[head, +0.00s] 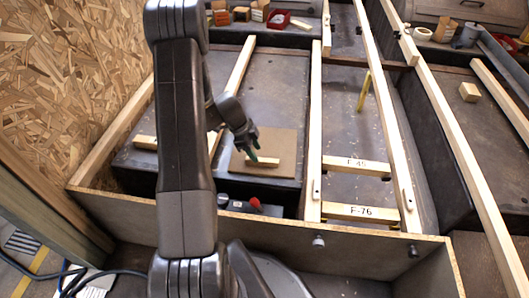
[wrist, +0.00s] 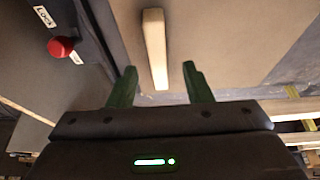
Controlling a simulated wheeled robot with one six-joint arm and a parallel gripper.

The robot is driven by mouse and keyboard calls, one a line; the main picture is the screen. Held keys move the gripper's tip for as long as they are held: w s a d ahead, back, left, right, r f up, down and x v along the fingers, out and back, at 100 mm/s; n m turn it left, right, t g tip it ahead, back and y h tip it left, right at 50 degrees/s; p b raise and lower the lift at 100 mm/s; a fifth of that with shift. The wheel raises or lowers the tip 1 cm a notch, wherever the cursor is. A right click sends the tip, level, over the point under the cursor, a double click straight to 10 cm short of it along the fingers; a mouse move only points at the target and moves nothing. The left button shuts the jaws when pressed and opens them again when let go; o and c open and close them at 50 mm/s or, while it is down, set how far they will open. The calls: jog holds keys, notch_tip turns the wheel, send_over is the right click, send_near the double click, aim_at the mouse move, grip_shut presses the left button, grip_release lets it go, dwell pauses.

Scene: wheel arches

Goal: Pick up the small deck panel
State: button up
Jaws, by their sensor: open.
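The small deck panel (head: 281,142) is a flat brown board lying on the dark deck, left of the middle in the head view. A pale wooden strip (head: 262,162) lies on it, like a handle. The panel also fills the upper right of the wrist view (wrist: 235,40), where the strip (wrist: 154,45) runs upward. My gripper (head: 249,153) is over the panel, close to the strip. In the wrist view its two green fingers (wrist: 160,78) are apart, one to each side of the strip's near end. I see no contact; the height gap cannot be judged.
Long timber rails (head: 315,130) run either side of the panel. A red knob (head: 254,203) stands in front of it and also shows in the wrist view (wrist: 61,47). Marked crosspieces F-45 (head: 350,164) and F-76 (head: 350,211) lie to the right. A yellow bar (head: 364,92) stands beyond.

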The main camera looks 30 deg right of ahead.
aim_at(261, 159)
jog(key=x, duration=0.2)
jog(key=b+x, duration=0.1)
jog(key=x, duration=0.2)
jog(key=shift+s+d, duration=0.1)
jog(key=shift+s, duration=0.15)
jog(key=shift+r, duration=0.15)
grip_shut()
